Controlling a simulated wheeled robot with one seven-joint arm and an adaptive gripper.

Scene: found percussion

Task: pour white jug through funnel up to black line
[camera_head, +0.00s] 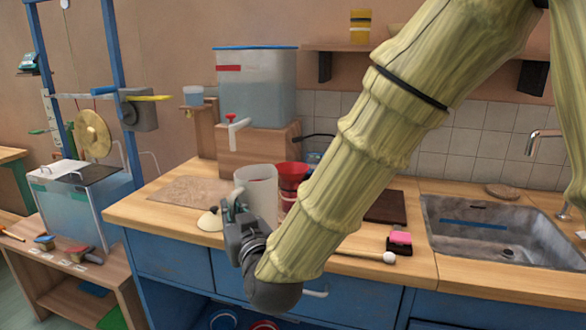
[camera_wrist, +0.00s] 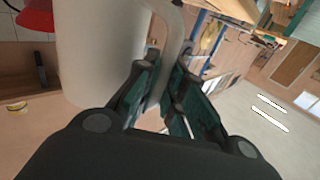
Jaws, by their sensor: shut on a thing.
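The white jug (camera_head: 259,184) stands at the front of the wooden counter, left of my arm; I cannot tell whether its base touches the counter. In the wrist view the jug (camera_wrist: 95,50) fills the upper left, and its handle comes down between my fingers. My gripper (camera_head: 236,207) is shut on that handle; its green-padded fingers (camera_wrist: 165,92) show on either side of it.
A white cone-shaped object (camera_head: 209,221) lies left of my gripper.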

